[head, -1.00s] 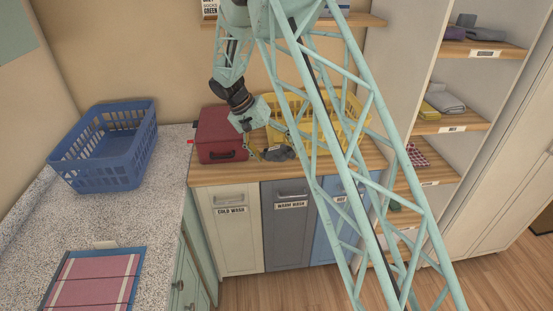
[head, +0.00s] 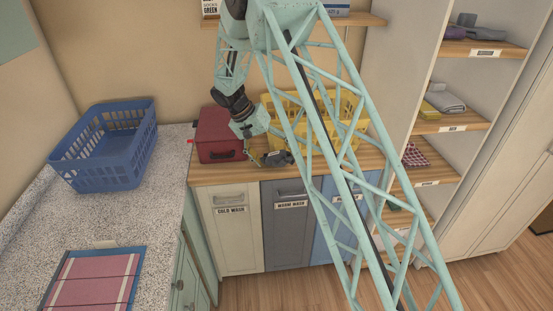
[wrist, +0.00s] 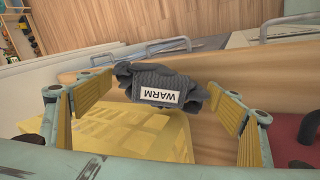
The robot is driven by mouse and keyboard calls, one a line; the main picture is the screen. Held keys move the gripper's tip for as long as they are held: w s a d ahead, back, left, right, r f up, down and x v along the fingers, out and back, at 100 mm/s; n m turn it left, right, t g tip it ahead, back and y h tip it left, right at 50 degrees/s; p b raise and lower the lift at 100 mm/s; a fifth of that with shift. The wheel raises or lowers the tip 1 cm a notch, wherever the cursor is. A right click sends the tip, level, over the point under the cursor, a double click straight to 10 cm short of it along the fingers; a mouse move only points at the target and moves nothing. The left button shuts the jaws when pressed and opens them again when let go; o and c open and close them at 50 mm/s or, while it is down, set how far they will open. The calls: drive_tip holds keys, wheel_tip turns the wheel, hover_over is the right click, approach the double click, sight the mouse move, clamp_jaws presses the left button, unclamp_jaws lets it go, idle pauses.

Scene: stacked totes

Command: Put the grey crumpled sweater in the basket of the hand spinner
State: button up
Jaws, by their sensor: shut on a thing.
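The grey crumpled sweater (head: 279,160) is a small dark bundle on the wooden counter, in front of the yellow basket. In the wrist view the sweater (wrist: 160,78) carries a white label reading "WARM". My gripper (head: 264,158) is over it, and its yellow fingers (wrist: 161,84) close on the bundle from both sides. I cannot see whether the sweater is clear of the counter. I cannot make out a hand spinner or its basket in either view.
A yellow basket (head: 352,110) stands behind the sweater, partly hidden by my arm. A red case (head: 215,135) stands to its left. A blue basket (head: 100,170) sits on the speckled counter (head: 165,200) at left. Shelves with folded cloths (head: 445,103) stand at right.

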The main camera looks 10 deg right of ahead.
drive_tip(key=shift+f, duration=0.15)
drive_tip(key=o, duration=0.9)
drive_tip(key=v, duration=1.2)
drive_tip(key=shift+p, duration=0.3)
drive_tip(key=shift+r, duration=0.2)
idle(0.4)
